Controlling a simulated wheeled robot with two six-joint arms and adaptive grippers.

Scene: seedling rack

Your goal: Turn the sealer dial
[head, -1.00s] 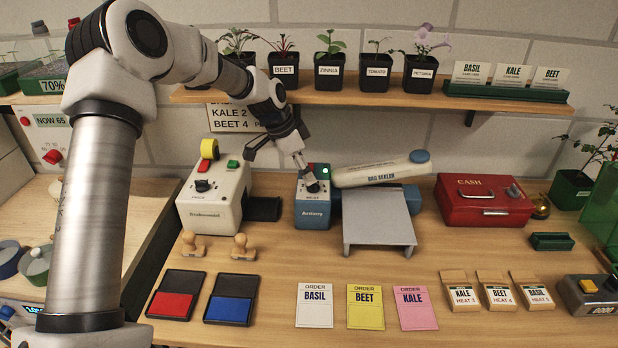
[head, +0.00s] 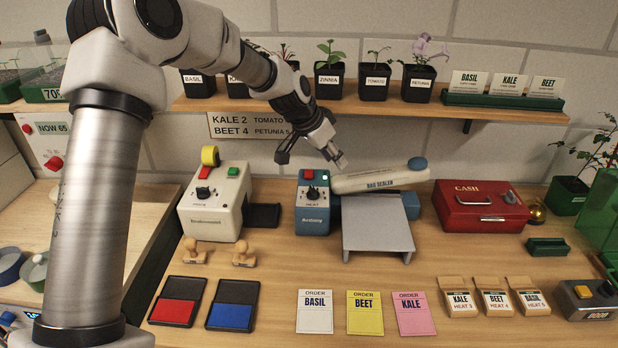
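The bag sealer has a blue control box (head: 313,218) and a long cream arm (head: 378,180) labelled BAG SEALER, with a blue end knob (head: 417,163). On top of the box is a dark dial (head: 312,193), with a red button (head: 308,174) and a small green light behind it. The dial is uncovered; its exact setting is too small to read. My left gripper (head: 311,160) is above and behind the control box, apart from the dial. Its fingers are spread, with nothing between them. My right gripper is not in view.
A cream machine (head: 212,205) with its own dial stands left of the sealer. A grey platform (head: 378,225) is in front of the sealer arm, and a red cash box (head: 480,208) is at the right. A plant shelf (head: 370,107) runs above; order cards lie in front.

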